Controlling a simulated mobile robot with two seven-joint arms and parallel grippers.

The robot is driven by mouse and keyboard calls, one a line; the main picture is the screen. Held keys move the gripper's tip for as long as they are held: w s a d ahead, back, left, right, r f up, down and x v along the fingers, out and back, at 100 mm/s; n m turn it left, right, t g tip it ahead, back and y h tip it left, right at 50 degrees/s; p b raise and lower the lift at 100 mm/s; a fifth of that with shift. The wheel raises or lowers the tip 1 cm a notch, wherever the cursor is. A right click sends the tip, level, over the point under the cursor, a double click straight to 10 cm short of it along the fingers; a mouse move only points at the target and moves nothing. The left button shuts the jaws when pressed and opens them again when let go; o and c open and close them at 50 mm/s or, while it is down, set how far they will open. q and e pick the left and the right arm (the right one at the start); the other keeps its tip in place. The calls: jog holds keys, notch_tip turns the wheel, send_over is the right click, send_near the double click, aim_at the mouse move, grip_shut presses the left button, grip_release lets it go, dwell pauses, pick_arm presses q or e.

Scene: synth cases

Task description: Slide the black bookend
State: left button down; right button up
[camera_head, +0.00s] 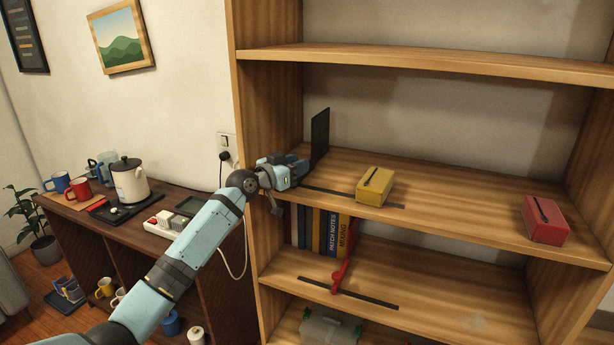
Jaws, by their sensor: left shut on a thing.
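The black bookend (320,133) stands upright near the left end of the middle shelf (450,205). A dark strip (350,196) runs along that shelf's front from beside the bookend to the right. My left arm reaches in from the lower left. My left gripper (302,168) is at the bookend's lower front edge and is shut on it; the fingertips are small and partly hidden. My right gripper is out of view.
A yellow box (375,186) sits on the middle shelf right of the bookend, and a red box (544,220) farther right. Below, a red bookend (343,262) stands by several books (325,230). A side cabinet at left holds a kettle (130,183) and mugs.

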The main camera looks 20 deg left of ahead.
pick_arm(q)
jog(key=c, duration=0.8)
grip_release()
jog(key=shift+a, duration=0.1)
jog(key=b+v, duration=0.2)
jog(key=v, duration=1.1)
jog(key=shift+s+a, duration=0.15)
jog(key=shift+s, duration=0.25)
